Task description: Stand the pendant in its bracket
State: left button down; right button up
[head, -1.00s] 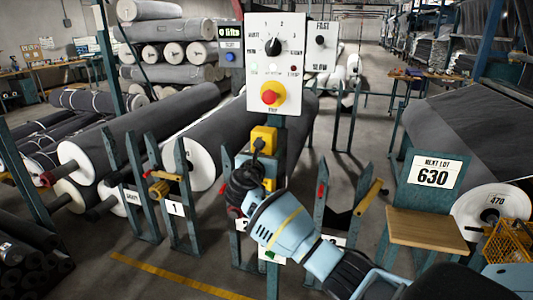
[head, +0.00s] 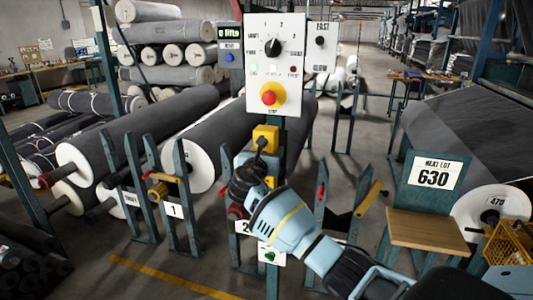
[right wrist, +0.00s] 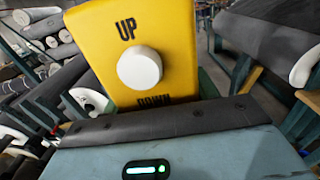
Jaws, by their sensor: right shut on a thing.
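The yellow pendant (head: 268,132) is upright in front of the teal post in the head view, below the control panel. In the right wrist view the pendant (right wrist: 182,50) fills the upper middle, with UP, DOWN and a white round button. My right gripper (head: 262,158) is shut on it, coming from below right; its dark wrist hides part of the pendant. A dark padded bar and a teal housing with a green light cross below the pendant in the wrist view. I cannot make out the bracket clearly or whether the pendant touches it. My left gripper is not in view.
A white control panel (head: 274,62) with a dial and red button stands just above. Teal upright stands, one marked 1 (head: 175,210), flank the post. Grey rolls (head: 150,125) lie to the left.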

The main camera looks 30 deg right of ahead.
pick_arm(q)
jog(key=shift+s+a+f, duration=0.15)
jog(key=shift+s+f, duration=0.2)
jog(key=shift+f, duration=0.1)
pick_arm(e)
jog(key=shift+x, duration=1.2)
jog(key=shift+r, duration=0.2)
